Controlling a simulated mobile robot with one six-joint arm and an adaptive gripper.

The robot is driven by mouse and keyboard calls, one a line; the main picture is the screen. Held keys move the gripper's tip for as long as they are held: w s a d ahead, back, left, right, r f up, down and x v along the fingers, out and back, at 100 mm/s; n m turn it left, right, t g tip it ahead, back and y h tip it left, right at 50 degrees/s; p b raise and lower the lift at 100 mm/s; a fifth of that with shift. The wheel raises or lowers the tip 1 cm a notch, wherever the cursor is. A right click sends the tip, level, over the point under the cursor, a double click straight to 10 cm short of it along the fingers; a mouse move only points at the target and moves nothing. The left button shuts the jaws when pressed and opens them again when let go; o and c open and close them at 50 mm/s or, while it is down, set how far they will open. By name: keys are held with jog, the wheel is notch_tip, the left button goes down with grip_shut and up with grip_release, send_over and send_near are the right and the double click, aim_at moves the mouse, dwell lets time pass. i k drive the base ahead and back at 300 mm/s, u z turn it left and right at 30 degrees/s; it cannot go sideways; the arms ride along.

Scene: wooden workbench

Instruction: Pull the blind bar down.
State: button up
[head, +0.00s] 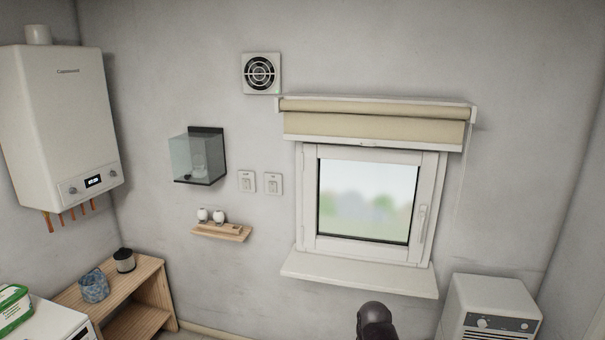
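A beige roller blind (372,126) is rolled up nearly all the way above the window, with a short strip of fabric hanging. The white blind bar (370,144) runs along the lower edge of that strip, in front of the top of the window frame. The white window (368,202) below is uncovered and its sash looks closed. A dark rounded part of my arm (375,320) shows at the bottom edge, well below the bar and apart from it. My gripper is not in view.
A window sill (360,274) juts out below the window. A white appliance with knobs (490,308) stands at lower right. A clear box (197,156), two switches and a small wooden shelf (222,231) are on the wall left of the window.

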aim_at(430, 134)
jog(key=u, duration=0.05)
jog(key=k, duration=0.65)
jog(key=z, duration=0.55)
jog(key=i, duration=1.55)
jog(key=u, duration=0.55)
